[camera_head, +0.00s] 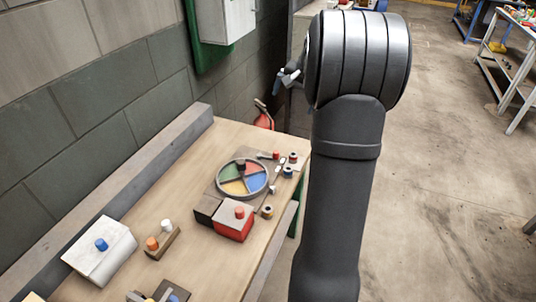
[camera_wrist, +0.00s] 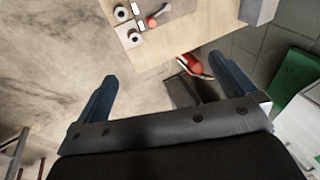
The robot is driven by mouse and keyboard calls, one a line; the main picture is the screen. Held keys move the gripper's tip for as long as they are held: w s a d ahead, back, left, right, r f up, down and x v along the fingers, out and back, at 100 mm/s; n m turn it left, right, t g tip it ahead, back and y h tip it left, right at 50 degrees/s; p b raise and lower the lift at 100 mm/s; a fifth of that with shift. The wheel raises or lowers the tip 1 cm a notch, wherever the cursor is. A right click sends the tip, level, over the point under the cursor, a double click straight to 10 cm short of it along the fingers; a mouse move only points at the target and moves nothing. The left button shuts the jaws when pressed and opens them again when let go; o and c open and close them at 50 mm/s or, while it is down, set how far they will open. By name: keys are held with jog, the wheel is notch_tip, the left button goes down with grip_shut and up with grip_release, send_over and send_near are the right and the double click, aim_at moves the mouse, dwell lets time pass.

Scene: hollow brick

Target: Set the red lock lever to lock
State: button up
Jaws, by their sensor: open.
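A small red-tipped lever (camera_head: 276,155) sits at the far right of the bench, beside the coloured disc; I take it to be the red lock lever. Small white plates lie near it. In the wrist view a red piece (camera_wrist: 151,22) with a pale bar shows near the bench edge, likely the same lever. Its exact setting is too small to tell. My gripper (camera_wrist: 165,90) is open and empty, its two blue-grey fingers wide apart. In the head view my gripper (camera_head: 289,76) is raised well above and beyond the bench end, partly hidden by my arm.
The wooden bench (camera_head: 160,190) holds a four-colour disc (camera_head: 257,182), a red box (camera_head: 232,226), a white box (camera_head: 106,262) and small knobbed blocks. A red extinguisher (camera_head: 264,120) stands past its far end. A block wall lies left; open floor lies right.

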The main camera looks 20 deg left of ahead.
jog(key=shift+s+d+r, duration=0.1)
jog(key=shift+d+r, duration=0.05)
jog(key=shift+r, duration=0.3)
